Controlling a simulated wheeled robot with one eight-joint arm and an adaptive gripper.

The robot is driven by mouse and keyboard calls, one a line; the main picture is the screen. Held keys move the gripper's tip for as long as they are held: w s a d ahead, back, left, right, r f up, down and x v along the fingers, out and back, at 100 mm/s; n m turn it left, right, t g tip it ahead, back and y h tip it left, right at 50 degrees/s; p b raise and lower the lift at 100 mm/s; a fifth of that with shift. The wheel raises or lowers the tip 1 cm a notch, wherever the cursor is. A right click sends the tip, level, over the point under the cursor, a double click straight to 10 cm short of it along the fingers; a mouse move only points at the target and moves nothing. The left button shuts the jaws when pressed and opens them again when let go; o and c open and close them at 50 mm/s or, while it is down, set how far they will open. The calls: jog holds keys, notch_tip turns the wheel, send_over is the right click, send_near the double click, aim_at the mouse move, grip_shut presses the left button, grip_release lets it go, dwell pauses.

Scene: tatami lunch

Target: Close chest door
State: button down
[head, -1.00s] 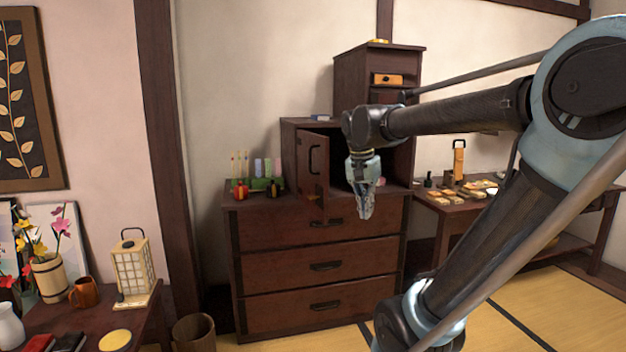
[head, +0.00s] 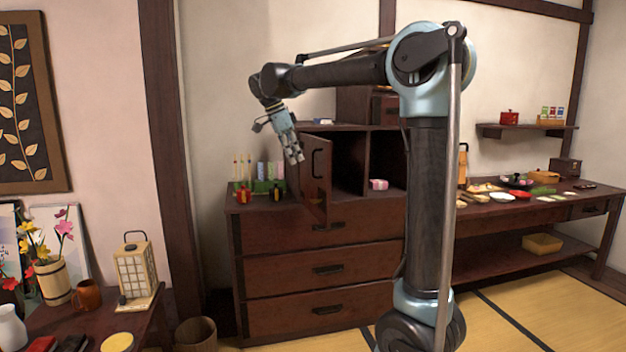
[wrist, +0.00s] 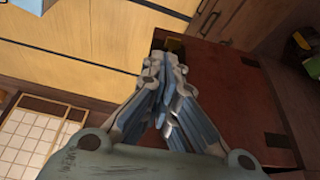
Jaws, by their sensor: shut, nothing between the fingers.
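The upper cabinet of the dark wooden chest has a hinged door (head: 318,182) with a dark handle. The door stands open, swung out toward the front, and the compartment (head: 349,160) behind it shows to its right. My gripper (head: 297,160) points down at the door's upper left; its fingers are shut and empty. I cannot tell whether they touch the door. In the wrist view, the shut fingertips (wrist: 170,58) are in front of a dark reddish wooden panel (wrist: 228,88), probably the door, with a dark fitting low on it.
A green holder with bottles (head: 262,186) stands on the chest top, left of the door. A pink-and-white item (head: 379,185) sits in the right compartment. Drawers (head: 318,272) are below. A food table (head: 560,200) is at right.

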jog(key=w+d+f, duration=0.3)
jog(key=d+f, duration=0.4)
jog(key=f, duration=0.2)
jog(key=shift+f, duration=0.1)
jog(key=shift+s, duration=0.1)
dwell(0.5)
